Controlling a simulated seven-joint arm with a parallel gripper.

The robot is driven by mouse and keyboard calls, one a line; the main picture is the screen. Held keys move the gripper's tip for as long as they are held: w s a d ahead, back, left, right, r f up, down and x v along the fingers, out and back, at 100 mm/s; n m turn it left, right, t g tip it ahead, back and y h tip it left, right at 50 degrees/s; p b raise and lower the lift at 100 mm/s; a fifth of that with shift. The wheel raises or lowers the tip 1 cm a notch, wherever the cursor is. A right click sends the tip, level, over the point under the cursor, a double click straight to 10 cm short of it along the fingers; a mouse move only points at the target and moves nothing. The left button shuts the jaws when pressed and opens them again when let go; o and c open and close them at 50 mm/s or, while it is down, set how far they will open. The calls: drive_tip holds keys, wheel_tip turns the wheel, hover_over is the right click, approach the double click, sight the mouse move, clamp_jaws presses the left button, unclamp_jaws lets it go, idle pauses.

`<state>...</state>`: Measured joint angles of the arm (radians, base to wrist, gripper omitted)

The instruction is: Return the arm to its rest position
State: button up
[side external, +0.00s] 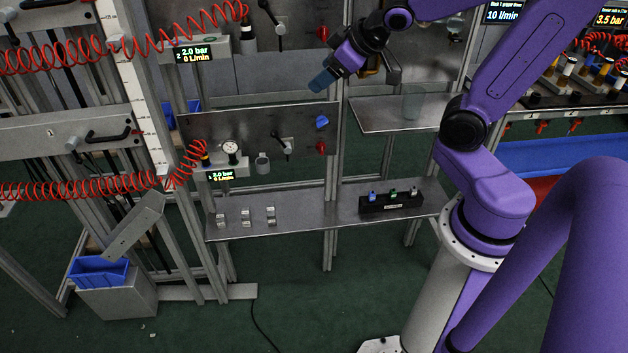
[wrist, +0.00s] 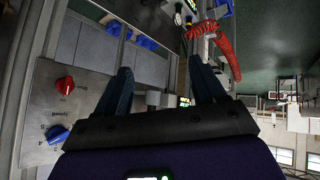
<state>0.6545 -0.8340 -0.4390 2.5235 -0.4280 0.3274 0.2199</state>
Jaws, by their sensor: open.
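My gripper (side external: 322,83) is raised in front of the metal panels, above the lower shelf, in the side external view. Its blue-grey fingers point down and to the left. In the wrist view my gripper (wrist: 165,84) shows two dark fingers spread apart. Nothing is held between them. The arm reaches in from the right, with the gripper clear of the shelves and the panels as far as I can tell.
The lower metal shelf (side external: 310,213) holds several small metal pieces and a black block (side external: 391,203) with small fittings. A panel with a blue knob (side external: 322,122) and a red knob (side external: 321,147) stands behind. Red coiled hoses (side external: 90,190) hang at left. A higher shelf (side external: 385,113) is nearby.

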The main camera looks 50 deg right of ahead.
drive_tip(key=s+a+f+n+g, duration=0.3)
drive_tip(key=s+a+n+g, duration=0.1)
drive_tip(key=s, duration=0.7)
drive_tip(key=s+a+f+n+g, duration=0.4)
drive_tip(key=s+a, duration=0.3)
drive_tip(key=s, duration=0.4)
drive_tip(key=shift+s+n+g+y, duration=0.3)
drive_tip(key=shift+n, duration=0.2)
